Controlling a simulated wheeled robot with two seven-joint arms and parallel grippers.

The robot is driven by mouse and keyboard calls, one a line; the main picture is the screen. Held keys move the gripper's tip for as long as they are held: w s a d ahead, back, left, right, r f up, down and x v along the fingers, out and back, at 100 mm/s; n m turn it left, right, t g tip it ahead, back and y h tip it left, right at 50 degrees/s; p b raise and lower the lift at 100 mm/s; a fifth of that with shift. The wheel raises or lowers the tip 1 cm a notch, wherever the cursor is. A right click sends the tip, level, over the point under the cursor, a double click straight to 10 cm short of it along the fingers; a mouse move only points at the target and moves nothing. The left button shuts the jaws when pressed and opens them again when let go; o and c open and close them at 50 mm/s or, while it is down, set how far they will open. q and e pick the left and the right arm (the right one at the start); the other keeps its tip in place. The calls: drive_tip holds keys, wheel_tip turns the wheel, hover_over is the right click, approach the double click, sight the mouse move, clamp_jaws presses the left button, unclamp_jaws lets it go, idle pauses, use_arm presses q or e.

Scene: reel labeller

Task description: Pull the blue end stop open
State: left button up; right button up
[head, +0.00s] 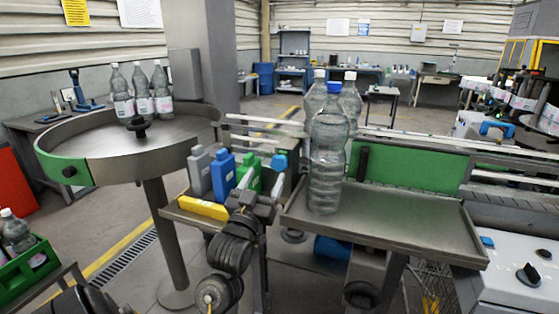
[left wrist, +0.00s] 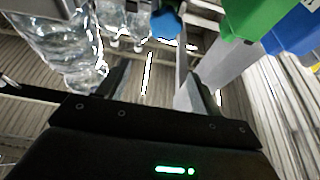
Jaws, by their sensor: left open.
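The blue end stop appears as a small rounded blue piece (head: 279,163) at the left end of the conveyor in the head view. It also shows at the top centre of the left wrist view (left wrist: 166,22), beyond my fingertips. My left gripper (head: 258,196) is open, in front of and slightly below the blue piece, and apart from it. In the left wrist view nothing sits between its fingers (left wrist: 158,80). The gripper and arm hide part of the conveyor end. My right gripper is not in view.
Grey, blue (head: 222,176) and green (head: 248,173) bottle-shaped blocks stand close to the left of my gripper, on a shelf with a yellow edge (head: 203,207). Clear bottles (head: 327,160) stand close to the right on a metal tray (head: 390,218). A round table (head: 120,165) stands left.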

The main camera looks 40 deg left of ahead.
sight(278, 164)
use_arm(q)
drive_tip(key=w+a, duration=0.1)
drive_tip(key=w, duration=0.2)
drive_tip(key=w+a+p, duration=0.1)
drive_tip(key=w, duration=0.2)
drive_tip(key=w+a, duration=0.1)
drive_tip(key=w, duration=0.2)
drive_tip(key=shift+p, duration=0.4)
drive_tip(key=shift+w+a+r+p, duration=0.1)
drive_tip(key=shift+w+r+p, duration=0.05)
drive_tip(key=shift+w+p, duration=0.2)
drive_tip(key=shift+w+a, duration=0.1)
drive_tip(key=shift+w, duration=0.05)
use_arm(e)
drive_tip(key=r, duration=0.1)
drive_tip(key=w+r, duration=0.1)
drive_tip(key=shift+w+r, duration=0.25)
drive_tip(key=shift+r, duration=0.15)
